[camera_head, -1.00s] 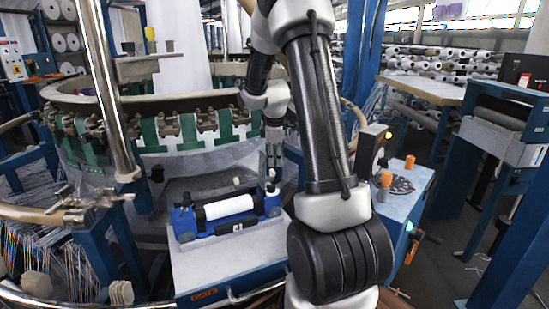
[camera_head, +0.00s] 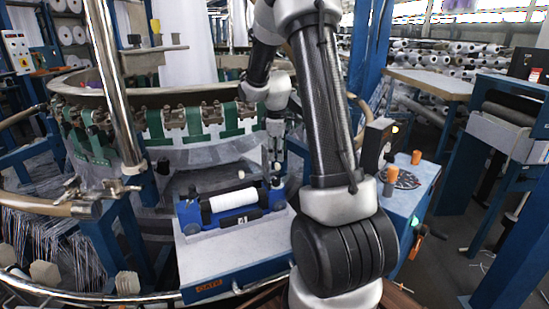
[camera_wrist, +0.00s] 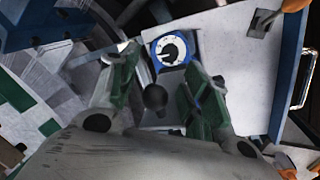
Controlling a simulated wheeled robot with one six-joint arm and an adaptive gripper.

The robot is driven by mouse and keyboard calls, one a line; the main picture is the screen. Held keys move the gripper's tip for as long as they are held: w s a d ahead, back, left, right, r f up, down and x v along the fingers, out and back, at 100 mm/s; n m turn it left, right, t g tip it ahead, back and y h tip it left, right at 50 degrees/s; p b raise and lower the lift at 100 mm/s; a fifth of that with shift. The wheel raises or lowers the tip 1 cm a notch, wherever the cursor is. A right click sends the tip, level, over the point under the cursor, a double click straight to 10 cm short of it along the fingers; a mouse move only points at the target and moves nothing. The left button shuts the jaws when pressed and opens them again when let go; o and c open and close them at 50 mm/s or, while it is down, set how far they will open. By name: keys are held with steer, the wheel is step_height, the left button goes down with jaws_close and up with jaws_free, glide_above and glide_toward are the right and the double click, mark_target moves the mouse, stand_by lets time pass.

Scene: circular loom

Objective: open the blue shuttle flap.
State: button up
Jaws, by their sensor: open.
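The blue shuttle (camera_head: 212,219) sits on a pale table beside the loom, with a white roll (camera_head: 234,199) along it. I cannot make out its flap clearly or tell how far it stands open. My gripper (camera_head: 277,165) points down over the shuttle's right end in the head view. In the wrist view my gripper (camera_wrist: 160,80) is open, its two green-and-dark fingers spread apart. A dark round knob (camera_wrist: 155,97) shows between the fingers, apart from both; I cannot tell what it belongs to. A white-faced dial in a blue frame (camera_wrist: 172,48) lies just beyond the fingertips.
The pale table (camera_head: 238,254) has bare surface in front of the shuttle. The loom ring with green straps (camera_head: 194,121) stands close behind. A blue cabinet (camera_head: 410,205) with orange cylinders (camera_head: 416,158) is to the right. A chrome post (camera_head: 113,85) rises at left.

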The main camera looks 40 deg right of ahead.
steer(key=w+a+f, duration=0.1)
steer(key=a+f, duration=0.1)
steer(key=a, duration=0.3)
steer(key=w+a+f, duration=0.1)
steer(key=a+f, duration=0.2)
steer(key=a, duration=0.2)
steer(key=w+a+f, duration=0.1)
steer(key=a+f, duration=0.1)
steer(key=a, duration=0.3)
steer(key=shift+a+f, duration=0.25)
steer(key=shift+a, duration=0.15)
step_height(320, 180, up, 8)
steer(key=s, duration=0.1)
steer(key=s+a+r+m, duration=0.1)
steer(key=s+r+m, duration=0.3)
steer(key=s, duration=0.7)
steer(key=s+r+m+g+y, duration=0.1)
steer(key=s+r+m, duration=0.3)
steer(key=s, duration=0.8)
steer(key=shift+a+r, duration=0.4)
steer(key=shift+r, duration=0.25)
steer(key=shift+a, duration=0.1)
